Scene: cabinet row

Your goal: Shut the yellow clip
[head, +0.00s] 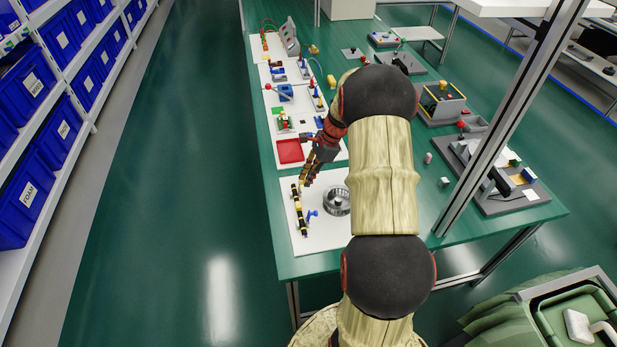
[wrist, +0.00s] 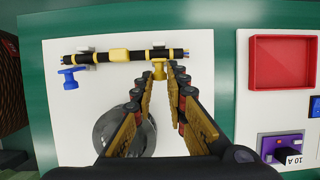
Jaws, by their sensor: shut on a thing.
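A black tube with yellow bands (wrist: 90,57) lies across the white board, with bundled wire ends showing; it also shows in the head view (head: 298,213). The yellow clip (wrist: 158,67) hangs on the tube near its right end in the wrist view. In the head view my gripper (head: 306,182) is over the far end of the tube.
A round glass-like dish (head: 336,201) stands on the white board (head: 325,238) beside the tube, partly behind my fingers in the wrist view. A red tray (head: 290,151) lies beyond the board. More devices stand along the green table; blue bins (head: 28,190) line the left shelf.

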